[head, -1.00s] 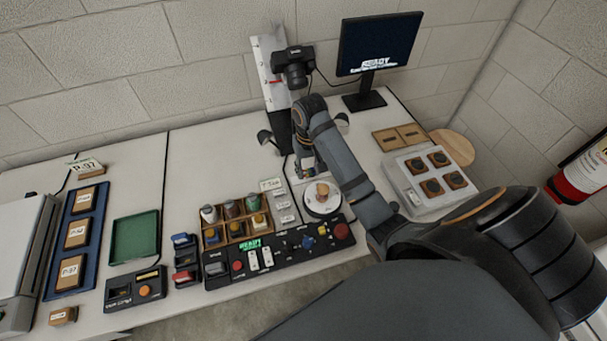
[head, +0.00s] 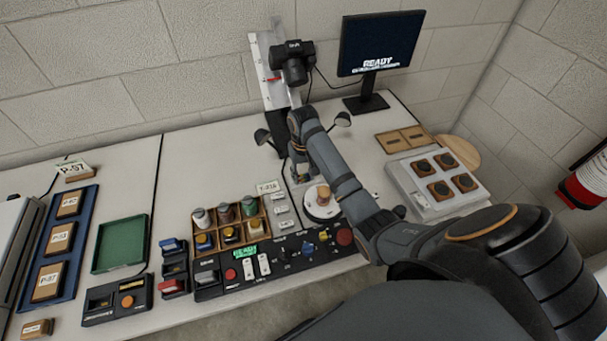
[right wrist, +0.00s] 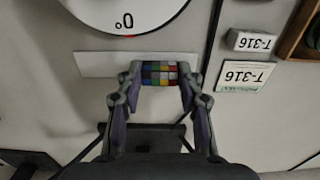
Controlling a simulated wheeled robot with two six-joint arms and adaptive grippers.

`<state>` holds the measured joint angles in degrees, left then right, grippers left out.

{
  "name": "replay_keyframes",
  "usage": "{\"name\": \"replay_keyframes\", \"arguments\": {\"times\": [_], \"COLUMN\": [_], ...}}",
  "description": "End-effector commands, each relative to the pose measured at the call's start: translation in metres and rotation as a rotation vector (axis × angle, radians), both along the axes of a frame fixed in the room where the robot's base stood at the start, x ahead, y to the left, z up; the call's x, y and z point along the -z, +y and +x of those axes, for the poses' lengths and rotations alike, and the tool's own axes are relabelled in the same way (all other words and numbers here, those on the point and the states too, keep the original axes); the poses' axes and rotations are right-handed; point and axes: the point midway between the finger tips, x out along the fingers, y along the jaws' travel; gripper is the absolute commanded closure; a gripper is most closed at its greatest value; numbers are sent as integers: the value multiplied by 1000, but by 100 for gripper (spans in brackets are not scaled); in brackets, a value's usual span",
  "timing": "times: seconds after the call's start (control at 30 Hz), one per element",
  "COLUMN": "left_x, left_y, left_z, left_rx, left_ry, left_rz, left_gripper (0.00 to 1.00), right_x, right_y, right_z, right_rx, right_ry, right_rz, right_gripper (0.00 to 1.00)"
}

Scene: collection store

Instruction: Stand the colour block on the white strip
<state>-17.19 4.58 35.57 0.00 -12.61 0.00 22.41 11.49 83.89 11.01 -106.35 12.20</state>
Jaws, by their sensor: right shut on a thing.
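My right gripper (right wrist: 160,75) is shut on the colour block (right wrist: 160,74), a small block with a grid of coloured patches, held between the fingertips in the right wrist view. The white strip (right wrist: 98,64) lies behind the block in that view, showing to its left, alongside the round turntable (right wrist: 125,12) marked 0°. I cannot tell whether the block touches the strip. In the head view my right gripper (head: 301,174) is low over the table, just behind the turntable (head: 320,209); the arm partly covers this area. My left gripper is not in view.
Label cards (right wrist: 245,76) lie beside the strip. A black control panel (head: 285,252) and a wooden compartment tray (head: 229,239) stand in front and to the left. A camera (head: 293,62) on a column, two small lamps and a monitor (head: 380,43) stand behind. A grey case (head: 421,207) is at right.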

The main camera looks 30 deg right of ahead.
Motion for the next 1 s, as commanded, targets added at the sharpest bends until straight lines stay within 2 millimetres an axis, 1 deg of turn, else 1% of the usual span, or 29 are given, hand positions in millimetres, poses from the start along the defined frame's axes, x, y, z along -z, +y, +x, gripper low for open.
{"name": "replay_keyframes", "arguments": {"times": [0.13, 0.17, 0.3, 0.33, 0.67, 0.77, 0.97, 1.0], "left_x": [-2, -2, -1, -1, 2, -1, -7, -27], "left_y": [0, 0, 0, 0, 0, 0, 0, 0], "left_z": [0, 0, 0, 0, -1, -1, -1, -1], "left_rx": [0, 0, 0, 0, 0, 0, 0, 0], "left_ry": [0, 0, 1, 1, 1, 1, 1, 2], "left_rz": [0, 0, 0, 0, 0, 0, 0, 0], "left_gripper": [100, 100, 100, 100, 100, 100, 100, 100], "right_x": [2, 3, 3, 3, 0, -15, -69, -86], "right_y": [0, 0, 0, 0, 0, 0, -1, 0], "right_z": [0, 0, 0, 0, 0, 1, 1, 0], "right_rx": [0, 0, 0, 0, 0, 1, 1, 1], "right_ry": [0, 0, 0, 0, -1, -3, -6, 0], "right_rz": [0, 0, 0, 0, 0, 0, -1, -1], "right_gripper": [85, 62, 43, 41, 41, 41, 41, 41]}}
